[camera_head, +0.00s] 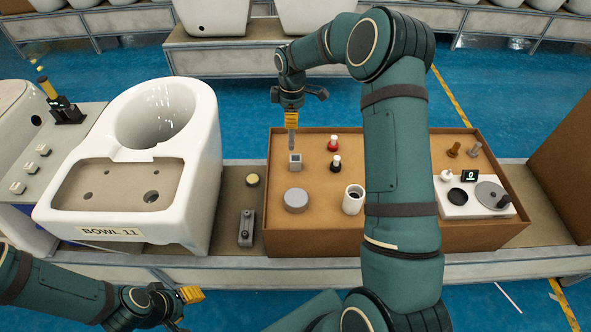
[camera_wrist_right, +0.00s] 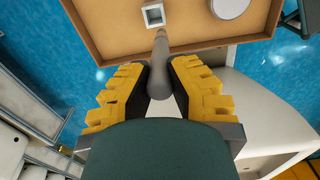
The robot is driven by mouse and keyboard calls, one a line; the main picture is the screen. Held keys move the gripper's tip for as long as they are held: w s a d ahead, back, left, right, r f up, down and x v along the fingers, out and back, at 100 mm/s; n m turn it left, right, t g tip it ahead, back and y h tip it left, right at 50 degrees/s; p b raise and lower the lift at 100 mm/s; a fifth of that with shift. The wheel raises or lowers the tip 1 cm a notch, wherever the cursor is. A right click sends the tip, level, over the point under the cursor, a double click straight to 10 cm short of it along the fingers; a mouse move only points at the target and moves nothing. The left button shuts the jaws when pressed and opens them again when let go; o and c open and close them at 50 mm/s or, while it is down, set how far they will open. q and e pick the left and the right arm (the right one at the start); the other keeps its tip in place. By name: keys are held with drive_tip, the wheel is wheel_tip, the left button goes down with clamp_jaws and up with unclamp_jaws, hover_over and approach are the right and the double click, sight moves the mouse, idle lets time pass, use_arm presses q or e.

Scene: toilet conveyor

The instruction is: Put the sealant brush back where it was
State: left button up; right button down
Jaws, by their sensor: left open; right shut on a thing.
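My right gripper (camera_head: 291,119) is shut on the sealant brush (camera_head: 291,139), a grey stick hanging down below the yellow fingers. In the right wrist view the brush (camera_wrist_right: 152,72) lies between the yellow fingers (camera_wrist_right: 155,90), its far end pointing to a small square grey holder (camera_wrist_right: 153,15). In the head view this holder (camera_head: 295,161) stands on the brown tray (camera_head: 278,237), just below the brush. I cannot tell whether the brush tip is inside the holder or just above it. My left gripper (camera_head: 190,294) is open and empty at the lower left, in front of the bench.
The tray also bears a red-topped bottle (camera_head: 333,143), a black-topped bottle (camera_head: 336,163), a grey round lid (camera_head: 296,200), a white cup (camera_head: 352,200) and a white dial device (camera_head: 459,211). A white toilet bowl (camera_head: 206,160) stands left of the tray. My right arm hides the tray's middle.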

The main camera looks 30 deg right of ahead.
wheel_tip(320, 180, down, 10)
drive_tip(key=d+b, duration=0.1)
drive_tip(key=b, duration=0.1)
drive_tip(key=shift+w+d+n, duration=0.15)
drive_tip(key=shift+d+n, duration=0.1)
drive_tip(key=shift+n, duration=0.05)
drive_tip(key=c, duration=1)
unclamp_jaws()
drive_tip(key=shift+f, duration=0.1)
drive_tip(key=shift+c, duration=0.2)
